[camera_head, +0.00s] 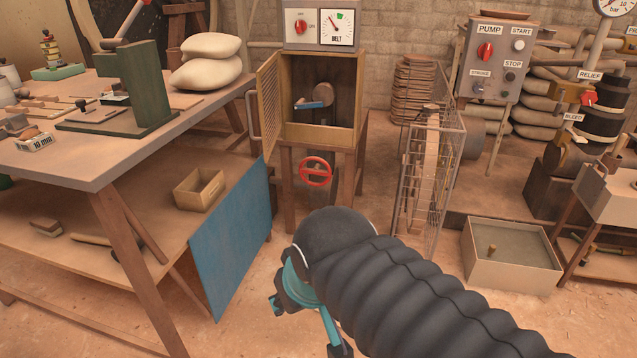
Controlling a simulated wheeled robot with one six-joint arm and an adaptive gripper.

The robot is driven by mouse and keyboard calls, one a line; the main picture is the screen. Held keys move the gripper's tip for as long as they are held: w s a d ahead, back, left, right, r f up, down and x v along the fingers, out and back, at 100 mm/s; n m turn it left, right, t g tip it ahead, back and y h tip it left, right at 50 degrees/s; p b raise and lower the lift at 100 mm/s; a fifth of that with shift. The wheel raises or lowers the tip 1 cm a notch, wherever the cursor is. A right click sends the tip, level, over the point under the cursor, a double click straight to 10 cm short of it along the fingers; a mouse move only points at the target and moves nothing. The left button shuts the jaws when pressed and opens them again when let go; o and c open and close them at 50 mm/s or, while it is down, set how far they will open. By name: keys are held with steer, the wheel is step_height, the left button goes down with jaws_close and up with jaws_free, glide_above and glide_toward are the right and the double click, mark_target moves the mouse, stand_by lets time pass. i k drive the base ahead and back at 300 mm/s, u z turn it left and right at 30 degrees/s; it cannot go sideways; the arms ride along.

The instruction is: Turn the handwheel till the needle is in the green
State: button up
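The red handwheel (316,171) is mounted on the front of the wooden stand, below an open cabinet. A white gauge (337,28) labelled BELT sits above the cabinet. Its green zone is near the top of the dial, and its needle seems to point up and left, left of the green. My gripper (312,318) is at the bottom centre, partly hidden by my dark ribbed arm. It is apart from the handwheel, nearer the camera and lower in the picture.
The cabinet door (268,105) stands open to the left of the cabinet. A blue panel (232,240) leans against the workbench (95,172). A wire guard (430,175) around a wheel stands to the right, with a sand-coloured box (510,275) beyond. Bare floor lies before the handwheel.

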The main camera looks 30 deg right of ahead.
mark_target(316, 170)
steer(key=k, duration=0.8)
steer(key=z, duration=0.85)
steer(key=i, duration=1.6)
steer(key=u, duration=0.4)
steer(key=k, duration=0.5)
steer(key=z, duration=1.15)
steer(key=i, duration=0.55)
steer(key=u, duration=0.2)
